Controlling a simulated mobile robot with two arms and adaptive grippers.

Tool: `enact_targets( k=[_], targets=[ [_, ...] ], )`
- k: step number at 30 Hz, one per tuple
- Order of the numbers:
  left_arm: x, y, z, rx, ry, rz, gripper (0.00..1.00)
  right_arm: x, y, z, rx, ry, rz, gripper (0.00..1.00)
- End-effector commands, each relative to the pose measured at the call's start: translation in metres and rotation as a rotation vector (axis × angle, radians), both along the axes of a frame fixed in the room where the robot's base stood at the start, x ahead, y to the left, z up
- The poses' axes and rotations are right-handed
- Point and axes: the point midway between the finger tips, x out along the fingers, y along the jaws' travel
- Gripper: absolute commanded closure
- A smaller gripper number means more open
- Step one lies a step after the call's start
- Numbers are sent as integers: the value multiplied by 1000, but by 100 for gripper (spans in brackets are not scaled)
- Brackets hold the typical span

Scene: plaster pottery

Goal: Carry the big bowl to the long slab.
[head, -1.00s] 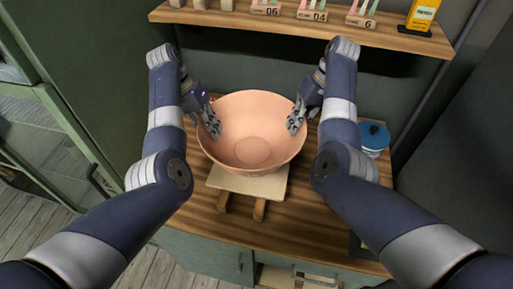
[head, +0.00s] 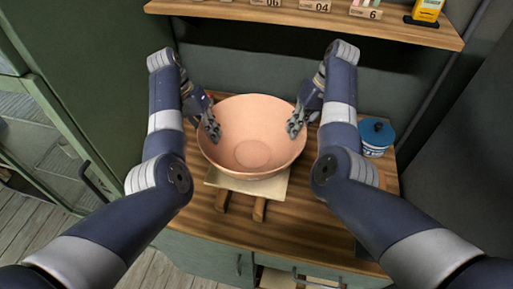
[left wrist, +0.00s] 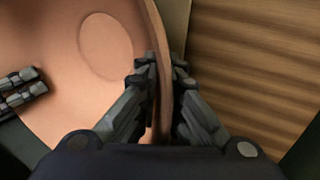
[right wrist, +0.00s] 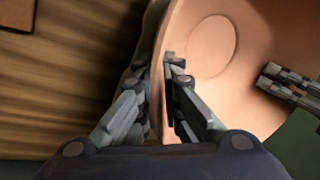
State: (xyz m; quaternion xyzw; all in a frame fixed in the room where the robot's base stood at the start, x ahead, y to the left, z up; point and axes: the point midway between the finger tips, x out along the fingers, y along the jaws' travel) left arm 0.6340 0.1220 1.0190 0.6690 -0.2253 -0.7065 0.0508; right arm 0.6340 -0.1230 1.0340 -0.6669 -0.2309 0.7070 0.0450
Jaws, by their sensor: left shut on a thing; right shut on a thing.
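The big bowl (head: 245,130) is wide, pinkish-tan and upright, with its open top facing me. My left gripper (head: 213,128) is shut on its left rim, and my right gripper (head: 295,126) is shut on its right rim. In the left wrist view the fingers (left wrist: 160,82) straddle the bowl wall (left wrist: 60,85). In the right wrist view the fingers (right wrist: 164,80) do the same on the wall (right wrist: 225,90). A pale board (head: 272,190) on two wooden strips shows below the bowl; I cannot tell whether they touch. I cannot make out which thing is the long slab.
The wooden countertop (head: 300,220) has clear room in front of the board. A blue lidded jar (head: 376,139) stands at the right, close to my right arm. A tall green cabinet stands left.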

Motion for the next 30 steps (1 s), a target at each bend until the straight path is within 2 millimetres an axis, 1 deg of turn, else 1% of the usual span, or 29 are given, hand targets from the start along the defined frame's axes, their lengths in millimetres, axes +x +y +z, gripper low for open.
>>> enact_targets(
  k=[8,9,11,12,23,26,30],
  targets=[
    [1,0,-13,1,-2,1,100,1,-1,-12,-1,-5,-3,100],
    [0,1,-15,2,2,1,91,1,-1,-15,-2,-1,-4,92],
    [0,1,-13,2,2,1,78,0,-1,-13,-2,-1,-4,78],
    [0,1,-14,2,2,0,73,0,-1,-13,-2,0,-3,74],
    [0,1,-11,1,0,0,73,0,0,-13,0,0,-1,74],
    [2,5,-3,2,-2,2,73,0,0,-13,0,0,0,74],
    [4,12,19,-1,-4,2,73,0,0,-13,0,0,0,74]
  ],
)
